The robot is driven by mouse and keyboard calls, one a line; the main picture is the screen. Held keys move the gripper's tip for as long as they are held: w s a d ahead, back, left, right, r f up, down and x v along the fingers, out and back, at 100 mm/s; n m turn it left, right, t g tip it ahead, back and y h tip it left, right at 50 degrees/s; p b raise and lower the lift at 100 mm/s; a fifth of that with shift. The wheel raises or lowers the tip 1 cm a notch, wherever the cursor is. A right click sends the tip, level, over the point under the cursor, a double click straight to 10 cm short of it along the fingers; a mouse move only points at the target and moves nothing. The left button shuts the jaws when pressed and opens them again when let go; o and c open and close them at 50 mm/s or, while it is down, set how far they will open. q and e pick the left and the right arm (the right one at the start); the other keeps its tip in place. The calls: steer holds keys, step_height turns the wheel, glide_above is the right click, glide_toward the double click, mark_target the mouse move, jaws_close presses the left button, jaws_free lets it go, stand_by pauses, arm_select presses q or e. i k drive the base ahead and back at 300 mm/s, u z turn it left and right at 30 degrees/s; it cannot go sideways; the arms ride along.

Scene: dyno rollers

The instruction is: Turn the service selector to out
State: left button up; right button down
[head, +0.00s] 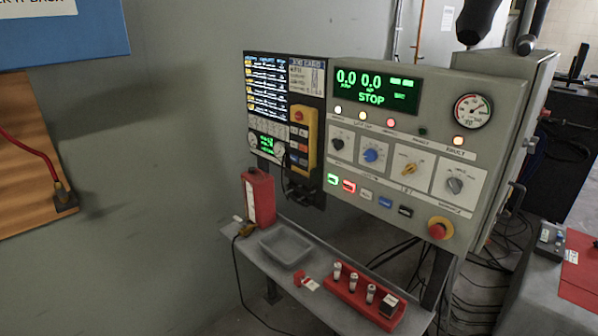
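No gripper is recognisable in the head view, and nothing touches the knobs.
A red emergency button (440,228) sits below the grey knob. A green display (376,90) reads STOP. The bench (240,233) carries a grey tray (285,246), a red box (259,196) and a red rack (362,298). Dark objects (478,22) hang at the top right; I cannot identify them.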

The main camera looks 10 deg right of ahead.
mark_target(456, 185)
steer(key=z, duration=1.25)
